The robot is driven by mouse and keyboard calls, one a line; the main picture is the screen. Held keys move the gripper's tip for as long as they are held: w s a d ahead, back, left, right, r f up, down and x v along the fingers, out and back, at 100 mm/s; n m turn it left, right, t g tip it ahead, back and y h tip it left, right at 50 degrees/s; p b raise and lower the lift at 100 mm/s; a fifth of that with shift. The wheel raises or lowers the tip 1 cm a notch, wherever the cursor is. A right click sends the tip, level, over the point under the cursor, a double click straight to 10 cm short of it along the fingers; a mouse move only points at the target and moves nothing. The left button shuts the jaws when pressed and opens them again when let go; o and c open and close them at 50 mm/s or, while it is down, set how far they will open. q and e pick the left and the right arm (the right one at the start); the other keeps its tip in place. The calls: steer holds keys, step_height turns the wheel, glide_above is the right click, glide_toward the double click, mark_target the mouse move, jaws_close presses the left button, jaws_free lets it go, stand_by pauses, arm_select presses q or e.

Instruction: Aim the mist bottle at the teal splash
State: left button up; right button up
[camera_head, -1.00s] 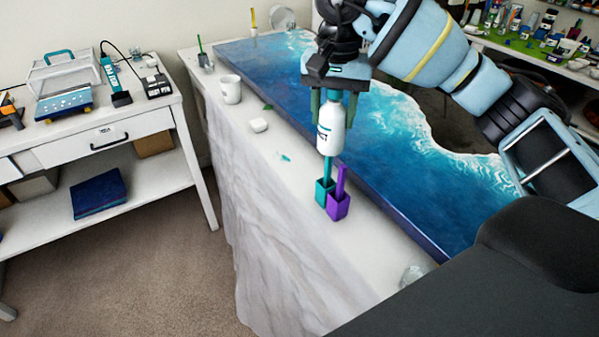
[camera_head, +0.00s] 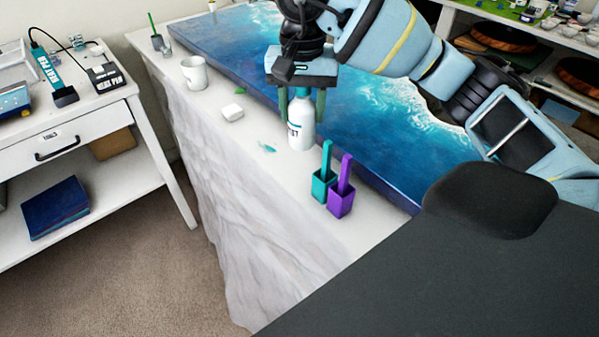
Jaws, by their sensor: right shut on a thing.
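The mist bottle (camera_head: 301,128) is white with dark lettering and a teal top. It is upright in my right gripper (camera_head: 302,104), which is shut on it, one finger on each side. The bottle is beside the teal splash (camera_head: 267,148), a small teal mark on the white cloth-covered table. The splash lies to the left of and a little below the bottle in the picture, and is not covered. I cannot tell exactly how high the bottle is above the table. My left gripper is not in view.
A teal pot (camera_head: 323,186) and a purple pot (camera_head: 341,200), each with an upright stick, stand just right of the bottle. The blue resin slab (camera_head: 225,52) runs behind.

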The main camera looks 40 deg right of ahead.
steer(key=shift+s+f, duration=0.15)
steer(key=shift+f, duration=4.6)
steer(key=shift+f, duration=0.1)
steer(key=shift+f, duration=0.15)
steer(key=o, duration=1.1)
step_height(320, 180, up, 12)
steer(key=shift+r+p, duration=0.2)
steer(key=shift+p, duration=0.1)
steer(key=shift+f, duration=0.1)
